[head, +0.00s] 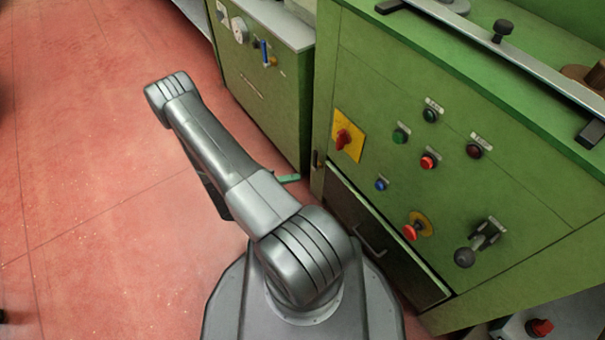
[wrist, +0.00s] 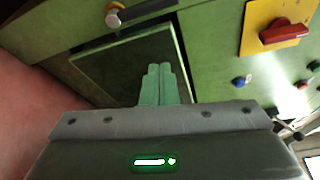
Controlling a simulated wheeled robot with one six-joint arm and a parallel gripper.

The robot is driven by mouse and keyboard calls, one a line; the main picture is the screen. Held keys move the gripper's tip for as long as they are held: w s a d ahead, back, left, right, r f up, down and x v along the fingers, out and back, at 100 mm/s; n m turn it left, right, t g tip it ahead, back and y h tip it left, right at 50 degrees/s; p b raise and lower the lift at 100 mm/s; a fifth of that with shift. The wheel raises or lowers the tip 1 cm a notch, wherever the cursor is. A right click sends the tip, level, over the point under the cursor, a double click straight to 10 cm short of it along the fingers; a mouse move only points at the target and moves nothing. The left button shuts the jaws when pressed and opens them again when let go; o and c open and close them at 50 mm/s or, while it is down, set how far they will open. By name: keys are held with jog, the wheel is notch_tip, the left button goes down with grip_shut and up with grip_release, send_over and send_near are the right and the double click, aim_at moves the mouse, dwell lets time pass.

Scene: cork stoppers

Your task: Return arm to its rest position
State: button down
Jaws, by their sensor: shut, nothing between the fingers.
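My gripper (wrist: 159,68) shows in the wrist view with its two pale green fingers side by side and touching, with nothing between them. Its green fingertips (head: 290,178) also show in the head view, just past my grey forearm, which hides the rest of the gripper. The arm reaches up and left from my base over the red floor, then bends back behind itself. The gripper is in front of the green cabinet (head: 480,195), near its lower left. I see no cork stopper that I can make out for sure.
The cabinet front carries a red switch on a yellow plate (head: 357,123), several buttons, a red knob (head: 411,232) and a dark-knobbed lever (head: 466,256). A smaller green cabinet (head: 262,105) with a gauge stands behind.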

jog(key=shift+s+a, duration=0.15)
jog(key=shift+a, duration=0.3)
jog(key=shift+d, duration=0.15)
